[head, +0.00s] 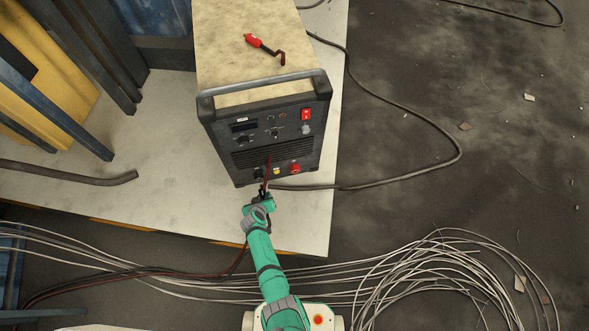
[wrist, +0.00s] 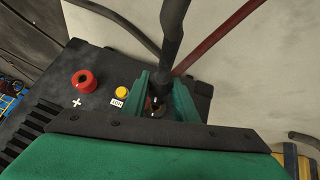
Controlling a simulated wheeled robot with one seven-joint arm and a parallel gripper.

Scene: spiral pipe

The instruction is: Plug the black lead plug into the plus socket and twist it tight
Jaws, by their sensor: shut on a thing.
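The welder (head: 280,130) stands on a pale platform with its front panel facing me. Its red plus socket (head: 295,168) is at the right of the lower panel; in the wrist view the red socket (wrist: 85,82) shows empty beside a "+" mark. My gripper (head: 262,198) is in front of the panel's lower left. In the wrist view my gripper (wrist: 160,100) is shut on the black lead plug (wrist: 156,104), whose thick black lead rises from between the fingers. The plug is to the right of the plus socket, apart from it. Whether its tip touches the panel is hidden.
A yellow fitting (wrist: 122,92) sits between the plug and the red socket. A red-handled lead (head: 254,41) lies on the welder's top. A dark red cable (wrist: 220,38) passes close behind my gripper. A thick cable (head: 400,184) and coiled wires (head: 440,265) lie around.

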